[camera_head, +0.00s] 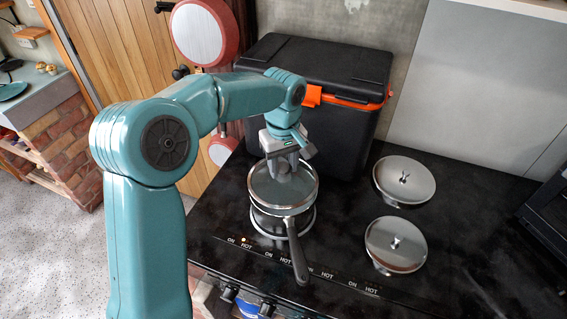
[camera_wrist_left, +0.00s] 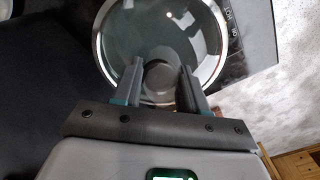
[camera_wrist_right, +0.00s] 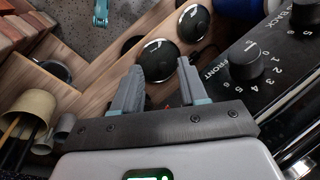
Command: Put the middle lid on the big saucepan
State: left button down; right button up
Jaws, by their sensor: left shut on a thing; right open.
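A round glass lid (camera_head: 268,192) with a steel rim is in my left gripper (camera_head: 287,172), which is shut on its knob. The lid also fills much of the left wrist view (camera_wrist_left: 125,45), with the knob between the fingers (camera_wrist_left: 160,75). The saucepan is directly below the lid and mostly hidden by it; its dark handle (camera_head: 298,262) points to the front of the cooktop. I cannot tell whether the lid touches the rim. Two shiny steel lids (camera_head: 404,178) (camera_head: 396,246) lie to the right. My right gripper (camera_wrist_right: 160,68) is open and empty, outside the head view.
A large black box (camera_head: 318,95) with an orange latch stands behind the saucepan. The black cooktop (camera_head: 340,225) is clear between saucepan and steel lids. A dark appliance (camera_head: 548,220) is at the right edge.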

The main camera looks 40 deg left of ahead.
pick_arm(q)
jog(key=shift+w+f, duration=0.1)
jog(key=shift+f, duration=0.05)
jog(key=shift+f+b, duration=0.35)
jog(key=shift+b, duration=0.05)
jog(key=shift+f, duration=0.45)
jog(key=shift+f+b, duration=0.15)
jog(key=shift+b, duration=0.25)
jog(key=shift+f, duration=0.15)
jog(key=shift+f+b, duration=0.3)
jog(key=shift+b, duration=0.05)
jog(key=c, duration=0.5)
grip_release()
